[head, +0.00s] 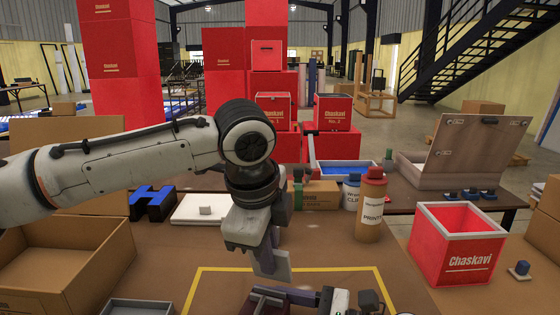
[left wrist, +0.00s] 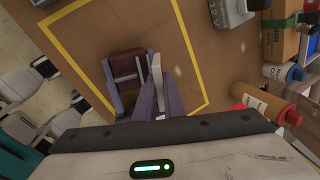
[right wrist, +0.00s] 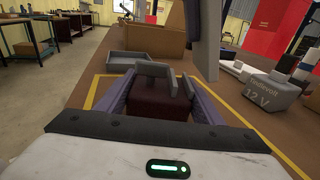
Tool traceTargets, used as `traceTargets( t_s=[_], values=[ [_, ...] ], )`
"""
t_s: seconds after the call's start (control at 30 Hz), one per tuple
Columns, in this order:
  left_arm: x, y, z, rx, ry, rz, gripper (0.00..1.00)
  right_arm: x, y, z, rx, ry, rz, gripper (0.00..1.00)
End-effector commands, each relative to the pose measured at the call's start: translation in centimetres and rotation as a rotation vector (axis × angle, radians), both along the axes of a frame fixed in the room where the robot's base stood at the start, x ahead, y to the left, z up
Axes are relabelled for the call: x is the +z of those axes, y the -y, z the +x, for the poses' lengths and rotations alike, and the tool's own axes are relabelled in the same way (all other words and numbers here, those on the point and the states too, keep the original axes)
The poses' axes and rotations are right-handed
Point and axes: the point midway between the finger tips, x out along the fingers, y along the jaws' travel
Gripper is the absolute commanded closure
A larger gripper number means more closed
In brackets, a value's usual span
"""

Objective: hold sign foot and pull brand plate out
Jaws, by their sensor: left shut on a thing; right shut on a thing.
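The dark red sign foot (right wrist: 158,98) sits between the purple fingers of my right gripper (right wrist: 160,92), which is shut on it. A grey bracket-like piece (right wrist: 156,69) rises from the foot. The foot also shows in the left wrist view (left wrist: 124,66) and at the bottom of the head view. My left gripper (head: 266,240) points down above the foot. It is shut on a thin pale grey plate (left wrist: 157,70), seen edge-on and taken as the brand plate. The plate's printed face is not visible. In the right wrist view a grey slab hangs above the foot, apart from it.
Yellow tape (head: 200,285) frames the work spot. An open cardboard box (head: 70,255) stands left, and a red Chaskavi bin (head: 459,245) right. An orange-brown bottle (head: 371,208) stands behind. A grey tray (head: 136,306) and a 12 V battery block (right wrist: 268,90) are nearby.

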Motion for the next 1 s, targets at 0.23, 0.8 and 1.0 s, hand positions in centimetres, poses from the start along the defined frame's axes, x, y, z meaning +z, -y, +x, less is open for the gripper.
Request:
traceTargets(
  t_s=[0.23, 0.8, 1.0],
  values=[
    [0.0, 0.0, -0.1, -0.003, -0.003, 0.003, 1.00, 0.0, 0.2, 0.3, -0.008, 0.001, -0.002, 0.66],
    [2.8, 0.0, -0.1, -0.004, -0.004, 0.003, 1.00, 0.1, 0.3, 0.4, -0.010, 0.004, -0.002, 0.66],
    [3.8, 0.0, -0.1, -0.004, -0.003, 0.003, 1.00, 0.1, 0.3, 0.4, -0.010, 0.004, -0.002, 0.66]
  ],
)
